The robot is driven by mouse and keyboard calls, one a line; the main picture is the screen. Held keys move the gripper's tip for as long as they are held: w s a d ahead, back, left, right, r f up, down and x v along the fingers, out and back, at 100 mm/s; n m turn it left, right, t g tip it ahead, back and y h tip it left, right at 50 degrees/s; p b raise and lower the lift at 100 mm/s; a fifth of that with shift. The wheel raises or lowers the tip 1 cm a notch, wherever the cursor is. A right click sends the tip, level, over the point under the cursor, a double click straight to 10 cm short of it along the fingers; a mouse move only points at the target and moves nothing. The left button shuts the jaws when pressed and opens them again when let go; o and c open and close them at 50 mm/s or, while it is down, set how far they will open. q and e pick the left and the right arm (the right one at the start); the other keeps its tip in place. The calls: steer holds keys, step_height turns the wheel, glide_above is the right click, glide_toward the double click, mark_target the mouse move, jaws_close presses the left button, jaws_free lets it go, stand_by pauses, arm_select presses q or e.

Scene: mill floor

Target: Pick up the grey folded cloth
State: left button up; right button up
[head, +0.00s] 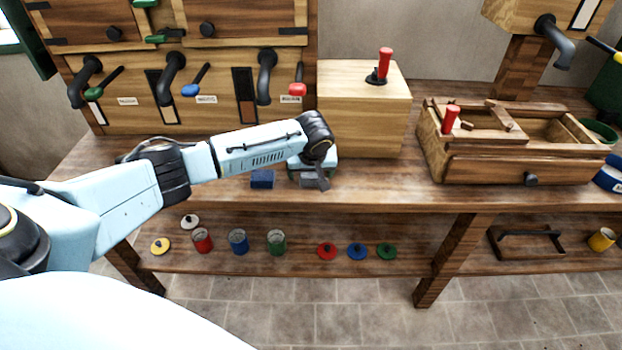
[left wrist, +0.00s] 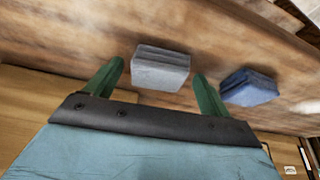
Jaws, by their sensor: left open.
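The grey folded cloth (left wrist: 160,68) lies on the wooden bench top, seen in the left wrist view between and just beyond the two green fingers of my open left gripper (left wrist: 157,82). In the head view the cloth (head: 309,182) is mostly hidden by my left gripper (head: 322,180), which is over it near the bench's front edge. The fingers look empty. I cannot tell how high they are above the bench. My right gripper is not in view.
A blue folded cloth (head: 262,179) lies left of the grey one; it also shows in the left wrist view (left wrist: 249,87). A wooden block with a red lever (head: 362,115) stands behind. A wooden box (head: 510,145) stands right. Tins and lids fill the lower shelf (head: 300,262).

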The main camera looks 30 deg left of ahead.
mark_target(311, 174)
arm_select(q)
steer(key=c, duration=1.1)
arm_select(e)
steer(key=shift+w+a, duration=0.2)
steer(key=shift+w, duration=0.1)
